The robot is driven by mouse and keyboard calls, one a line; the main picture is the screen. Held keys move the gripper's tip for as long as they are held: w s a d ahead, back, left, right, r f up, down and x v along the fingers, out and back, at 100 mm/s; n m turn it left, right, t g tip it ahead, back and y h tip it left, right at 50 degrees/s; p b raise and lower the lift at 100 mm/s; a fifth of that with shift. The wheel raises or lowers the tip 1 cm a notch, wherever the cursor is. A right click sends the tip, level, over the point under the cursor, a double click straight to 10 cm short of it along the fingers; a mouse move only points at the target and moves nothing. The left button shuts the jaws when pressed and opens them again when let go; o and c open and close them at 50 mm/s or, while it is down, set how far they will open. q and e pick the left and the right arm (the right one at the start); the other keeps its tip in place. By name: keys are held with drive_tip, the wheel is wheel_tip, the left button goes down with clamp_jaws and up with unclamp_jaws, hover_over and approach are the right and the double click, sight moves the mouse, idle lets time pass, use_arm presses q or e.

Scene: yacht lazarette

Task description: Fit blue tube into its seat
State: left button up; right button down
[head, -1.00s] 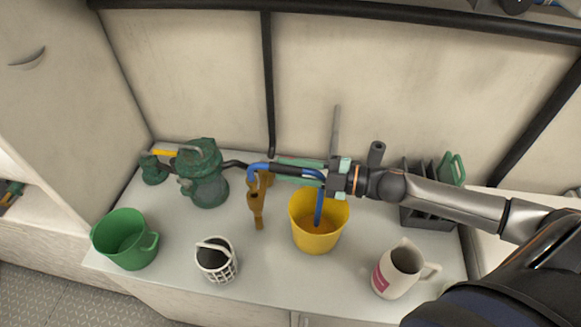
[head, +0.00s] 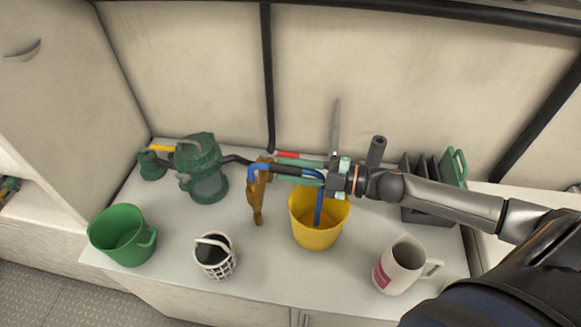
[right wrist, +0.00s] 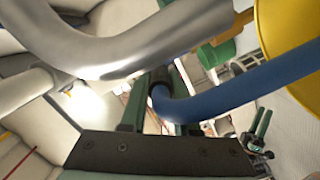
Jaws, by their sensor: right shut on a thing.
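The blue tube (head: 319,205) is bent, with a black sleeve (head: 286,169) along its middle. My right gripper (head: 300,174) is shut on it, with its green fingers reaching left. One blue leg hangs down in front of or into the yellow bucket (head: 318,236). The other end bends down at the left, beside or over the upright brown piece (head: 257,204); whether they touch I cannot tell. In the right wrist view the blue tube (right wrist: 235,95) runs to between the fingers (right wrist: 158,85). No seat can be made out for certain. My left gripper is not in view.
A green pump (head: 203,165) stands at the back left. A green mug (head: 122,235), a white basket (head: 215,256) and a cream jug (head: 398,267) line the front. A dark rack (head: 428,205) stands at the right. Bare counter shows between them.

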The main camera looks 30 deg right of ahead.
drive_tip(key=shift+f+b, duration=0.85)
drive_tip(key=shift+f, duration=0.45)
drive_tip(key=c, duration=0.6)
unclamp_jaws()
drive_tip(key=shift+s, duration=0.1)
drive_tip(key=p+v, duration=0.1)
drive_tip(key=v, duration=1.1)
drive_tip(key=shift+d, duration=0.25)
drive_tip(key=shift+s, duration=0.2)
